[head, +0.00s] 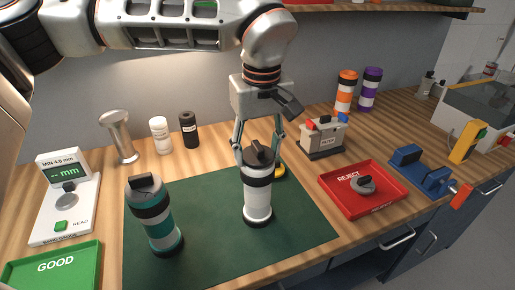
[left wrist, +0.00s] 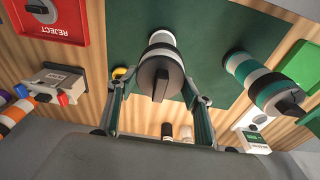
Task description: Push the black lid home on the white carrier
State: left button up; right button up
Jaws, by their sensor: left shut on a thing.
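The white carrier (head: 257,203) stands upright on the green mat (head: 205,245), with dark bands at its top and base. The black lid (head: 260,155), with a raised grip bar, is at the carrier's top end. It also shows in the left wrist view (left wrist: 160,82), end-on and in line with the white carrier body (left wrist: 161,38). My left gripper (head: 259,160) comes down from above with one finger on each side of the lid, shut on it. Whether a gap remains under the lid cannot be told. My right gripper is not in view.
A teal and white carrier (head: 155,222) stands left on the mat. A red REJECT tray (head: 398,196) holding a grey-black part and a grey tester box (head: 322,138) are to the right. A gauge (head: 65,205) and green GOOD tray (head: 55,268) are left. The mat's front is clear.

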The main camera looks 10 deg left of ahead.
pick_arm(q)
jog(key=shift+f, duration=0.15)
jog(key=o, duration=1.2)
jog(key=r, duration=0.8)
jog(key=s+r, duration=0.1)
jog(key=r, duration=0.3)
jog(key=shift+s+d, duration=0.1)
jog(key=shift+d, duration=0.25)
